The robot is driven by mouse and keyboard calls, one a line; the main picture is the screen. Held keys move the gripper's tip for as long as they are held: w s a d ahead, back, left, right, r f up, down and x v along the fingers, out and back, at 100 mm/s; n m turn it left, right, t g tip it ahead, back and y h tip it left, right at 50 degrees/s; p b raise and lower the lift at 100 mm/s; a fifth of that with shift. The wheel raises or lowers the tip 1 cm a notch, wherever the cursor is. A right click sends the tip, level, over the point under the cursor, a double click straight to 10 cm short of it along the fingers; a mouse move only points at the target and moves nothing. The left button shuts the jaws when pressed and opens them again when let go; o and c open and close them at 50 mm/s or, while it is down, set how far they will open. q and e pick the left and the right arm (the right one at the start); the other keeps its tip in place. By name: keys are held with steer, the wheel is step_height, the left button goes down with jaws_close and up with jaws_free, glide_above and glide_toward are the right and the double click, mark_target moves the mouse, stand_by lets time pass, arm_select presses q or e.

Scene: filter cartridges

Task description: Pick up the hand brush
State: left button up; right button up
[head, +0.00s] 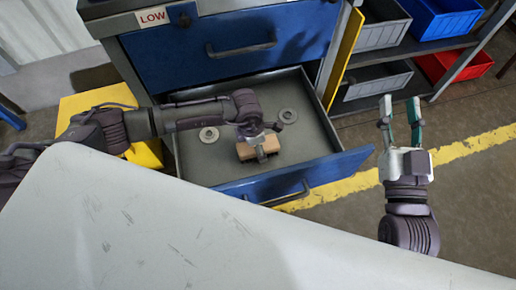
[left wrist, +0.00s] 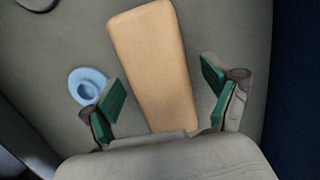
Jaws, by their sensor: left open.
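The hand brush, seen as a light wooden block (head: 244,151), lies in the open lower drawer (head: 190,165) of the blue cabinet. Its bristles are not visible. My left gripper (head: 262,150) reaches down into the drawer over the block and hides its middle. In the left wrist view the wooden block (left wrist: 155,60) runs lengthwise between the two green-padded fingers of my left gripper (left wrist: 163,88). These fingers are open, with a gap on each side of the wood. My right gripper (head: 400,110) is open and empty, to the right of the drawer.
A pale worktop (head: 150,220) fills the front. Shelves with grey, blue and red bins (head: 465,65) stand at the back right.

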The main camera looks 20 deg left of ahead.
arm_select(q)
steer(key=c, duration=1.4)
steer(key=shift+o, duration=0.2)
